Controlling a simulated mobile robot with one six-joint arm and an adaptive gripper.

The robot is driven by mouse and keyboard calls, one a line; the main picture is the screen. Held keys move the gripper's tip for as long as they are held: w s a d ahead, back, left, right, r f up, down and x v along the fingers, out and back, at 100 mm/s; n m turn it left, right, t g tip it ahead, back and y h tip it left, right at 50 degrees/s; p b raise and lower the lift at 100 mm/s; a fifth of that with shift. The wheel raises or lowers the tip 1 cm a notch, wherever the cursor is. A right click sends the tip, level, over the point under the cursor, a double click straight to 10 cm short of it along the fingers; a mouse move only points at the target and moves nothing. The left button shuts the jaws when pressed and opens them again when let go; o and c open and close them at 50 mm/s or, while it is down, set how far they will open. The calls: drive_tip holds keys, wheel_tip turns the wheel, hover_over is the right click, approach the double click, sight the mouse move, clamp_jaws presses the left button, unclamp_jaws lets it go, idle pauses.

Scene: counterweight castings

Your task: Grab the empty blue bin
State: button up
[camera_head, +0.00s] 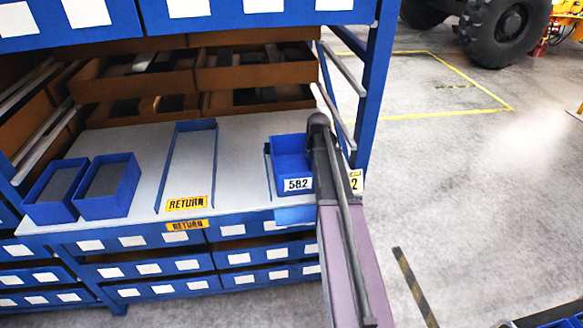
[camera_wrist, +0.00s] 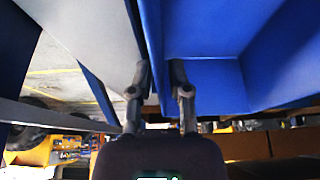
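A blue bin (camera_head: 290,157) labelled 582 stands at the right end of the white shelf in the head view. Its visible inside looks bare and blue. My arm covers its right side, and my gripper is hidden there. In the wrist view my gripper (camera_wrist: 160,68) has its two fingers apart. The blue bin's inside (camera_wrist: 215,85) opens to the right of that wall. I cannot tell whether either finger touches the wall. Two other blue bins (camera_head: 107,188) (camera_head: 55,192) with grey insides stand at the left.
A blue-edged RETURN lane (camera_head: 187,165) on the shelf is empty. Brown boxes (camera_head: 255,70) line the back. A blue rack post (camera_head: 374,85) and slanted rails stand close to the right of the bin. The grey floor (camera_head: 450,190) beyond is mostly clear.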

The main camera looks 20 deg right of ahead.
clamp_jaws()
drive_tip(key=shift+r, duration=0.2)
wheel_tip(320, 180, up, 4)
drive_tip(key=p, duration=0.4)
drive_tip(key=shift+f, duration=0.25)
drive_tip(key=s+a, duration=0.2)
drive_tip(key=s, duration=0.6)
drive_tip(key=s+a, duration=0.3)
drive_tip(key=s, duration=0.6)
drive_tip(key=shift+s+f, duration=0.15)
drive_tip(key=shift+f, duration=0.05)
